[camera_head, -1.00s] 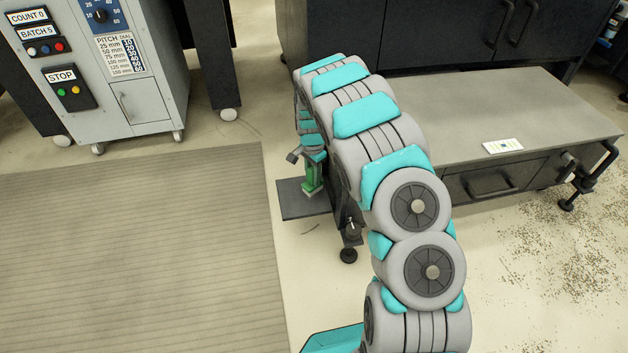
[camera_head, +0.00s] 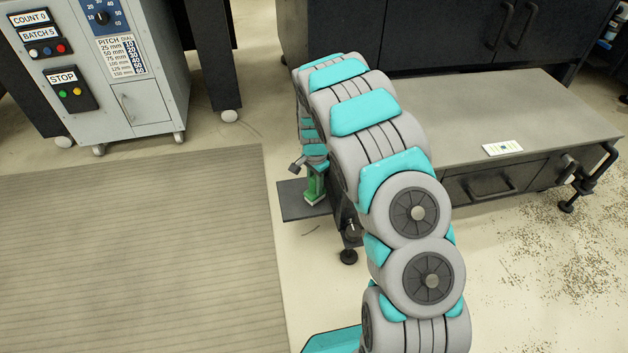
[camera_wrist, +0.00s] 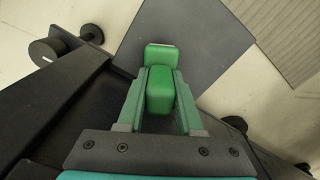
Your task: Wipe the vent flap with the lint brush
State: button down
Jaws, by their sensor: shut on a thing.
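My gripper (camera_head: 316,168) is shut on a green lint brush (camera_head: 315,187). In the wrist view, the two green fingers of my gripper (camera_wrist: 161,85) close on either side of the green brush handle (camera_wrist: 161,58). A dark grey flat plate (camera_head: 291,205), which looks like the vent flap, juts out at the left end of the bench. It also shows in the wrist view (camera_wrist: 205,42). The pale lower end of the brush is at the plate in the head view. I cannot tell for sure whether it touches.
A grey bench (camera_head: 470,110) with a small white card (camera_head: 502,148) stands to the right of my arm. A ribbed mat (camera_head: 135,250) covers the floor at left. A control cabinet (camera_head: 150,100) stands at the back left. Scraps litter the floor at right.

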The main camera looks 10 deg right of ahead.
aim_at(315, 178)
jog(key=shift+s+f, duration=0.35)
jog(key=shift+w+r+p, duration=0.15)
jog(key=shift+r+p, duration=0.25)
jog(key=shift+r, duration=1.2)
jog(key=shift+w+r+p, duration=0.1)
jog(key=shift+r+p, duration=0.3)
jog(key=shift+r, duration=1.15)
jog(key=shift+r+p, duration=0.45)
jog(key=shift+r, duration=1.05)
